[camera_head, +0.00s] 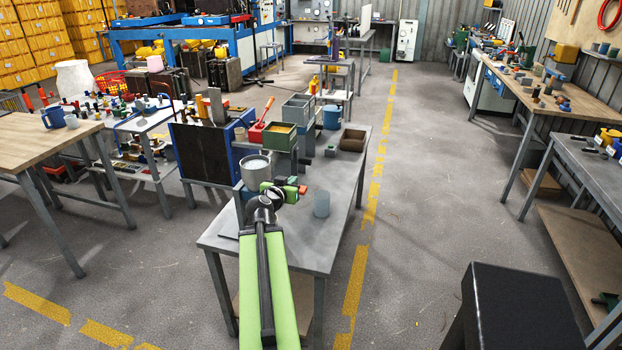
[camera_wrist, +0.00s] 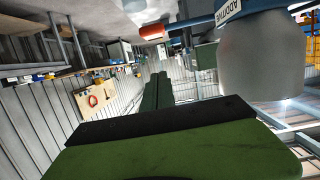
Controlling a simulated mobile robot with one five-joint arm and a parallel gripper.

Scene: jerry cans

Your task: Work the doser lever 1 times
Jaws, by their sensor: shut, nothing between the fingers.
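The doser (camera_head: 256,169) stands at the near left of the grey metal table, a grey cup-like hopper with pale contents on top. In the wrist view its translucent body (camera_wrist: 262,58) and a label band fill the upper right. Its lever shows a red end (camera_head: 302,190) just right of my gripper; the red end is also in the wrist view (camera_wrist: 152,32), near the top. My green gripper (camera_head: 281,190) is shut and empty close by the lever. In the wrist view, the fingers (camera_wrist: 159,78) appear apart from the lever; I cannot tell the depth.
A translucent beaker (camera_head: 321,204) stands on the table, right of my gripper. Behind are a green bin (camera_head: 279,137), a blue mug (camera_head: 332,117) and a brown tray (camera_head: 352,141). A dark panel (camera_head: 203,152) stands left of the doser. The table's right front is bare.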

